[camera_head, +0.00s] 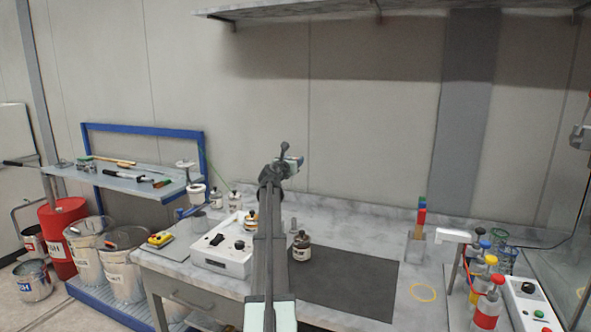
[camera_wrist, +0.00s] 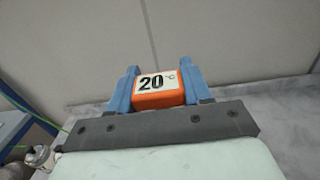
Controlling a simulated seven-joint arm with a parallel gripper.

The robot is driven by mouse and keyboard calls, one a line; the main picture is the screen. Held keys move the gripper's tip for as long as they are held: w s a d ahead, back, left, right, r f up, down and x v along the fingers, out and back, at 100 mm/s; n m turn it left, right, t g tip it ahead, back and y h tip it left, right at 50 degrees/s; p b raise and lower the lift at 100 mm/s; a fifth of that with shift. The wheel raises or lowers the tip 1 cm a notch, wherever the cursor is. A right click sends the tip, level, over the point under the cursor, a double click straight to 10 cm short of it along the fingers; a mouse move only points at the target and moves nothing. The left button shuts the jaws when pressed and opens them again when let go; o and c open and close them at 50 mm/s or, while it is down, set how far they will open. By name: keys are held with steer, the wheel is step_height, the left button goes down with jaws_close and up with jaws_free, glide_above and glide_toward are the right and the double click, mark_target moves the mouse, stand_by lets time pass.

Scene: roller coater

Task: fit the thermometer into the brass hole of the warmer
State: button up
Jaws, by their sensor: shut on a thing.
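My gripper (camera_wrist: 158,92) is shut on the thermometer (camera_wrist: 157,90), an orange block with a white label reading 20 °C, between its two blue fingers. In the head view, my gripper (camera_head: 292,161) is high above the bench against the wall; the thermometer is too small to make out there. The white box with black knobs, which looks like the warmer (camera_head: 222,262), stands on the bench to the lower left of the gripper.
A yellow device (camera_head: 160,239) lies left of the white box. Several coloured-cap bottles (camera_head: 487,305) stand at the right. A blue-framed shelf (camera_head: 130,174) is at the left. A wall shelf (camera_head: 300,10) hangs above.

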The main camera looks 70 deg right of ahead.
steer(key=w+a+f+n+t, duration=0.2)
steer(key=w+a, duration=0.4)
steer(key=w, duration=0.3)
steer(key=w+a+f+n+t+y, duration=0.1)
steer(key=w+a+t, duration=0.4)
steer(key=w, duration=0.5)
steer(key=shift+w+a+f+n, duration=0.15)
steer(key=shift+a+f+n, duration=0.7)
steer(key=shift+f, duration=0.4)
steer(key=shift+f, duration=0.1)
steer(key=shift+f, duration=2.3)
steer(key=shift+f, duration=2.6)
steer(key=o, duration=1.1)
